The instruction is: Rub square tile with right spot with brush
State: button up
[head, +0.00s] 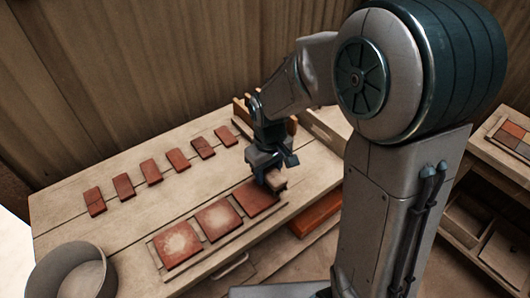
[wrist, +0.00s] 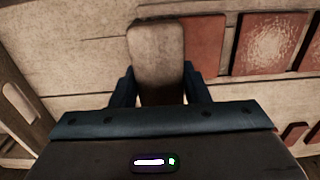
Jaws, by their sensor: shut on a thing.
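My gripper (head: 272,176) is shut on the brush (head: 277,184), a pale block, near the right end of the row of square tiles. In the wrist view the brush (wrist: 157,60) sticks out between the fingers of my gripper (wrist: 158,90). The right square tile (head: 256,198) is plain red; the brush is at its edge, and contact cannot be told. The middle square tile (head: 219,219) and left square tile (head: 178,245) have pale patches. The wrist view shows the plain tile (wrist: 204,42) beside the brush and the middle tile's pale patch (wrist: 272,42).
Several small rectangular red tiles (head: 151,171) lie in a row farther back on the wooden table (head: 128,222). A round grey bowl (head: 95,276) stands at the front left. A wooden rack (head: 240,108) stands behind my gripper. Shelving with tile samples (head: 510,133) is at the right.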

jog(key=shift+r+p, duration=1.15)
jog(key=shift+r, duration=0.75)
jog(key=shift+f, duration=0.1)
